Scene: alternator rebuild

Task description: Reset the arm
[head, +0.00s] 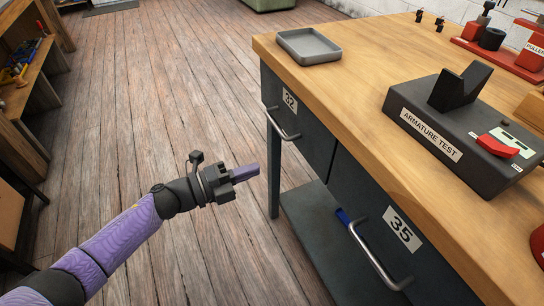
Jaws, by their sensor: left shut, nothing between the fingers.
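My left arm comes in from the lower left. My left gripper (246,173) is shut and empty, held in the air over the wood floor. It is to the left of the workbench (345,85) and apart from its drawers. My right gripper is not in view.
On the bench are a grey tray (308,46), the armature test unit (470,125) with a red switch, and red fixtures at the back right. Drawers 32 (305,125) and 35 (385,215) have bar handles. Wooden shelving (30,95) stands far left. The floor between is clear.

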